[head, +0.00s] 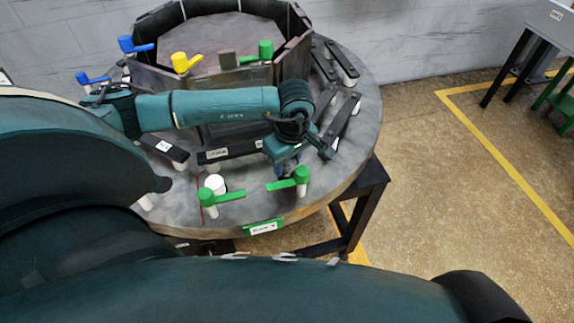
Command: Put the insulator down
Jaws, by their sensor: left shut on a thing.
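My left gripper (281,166) points down over the front right part of the round grey table (245,211), close to a green-handled piece. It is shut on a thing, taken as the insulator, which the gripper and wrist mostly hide. I cannot tell whether it touches the table top. A short white cylinder (215,184) stands at the front of the table, left of my gripper, behind another green-handled piece. My right gripper is not in view.
Green-handled pieces (221,197) and (288,184) stand at the front edge. Black bars (341,127) lie around the dark polygonal furnace wall (296,62). Blue (135,45) and yellow (186,62) handles stand at the back left.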

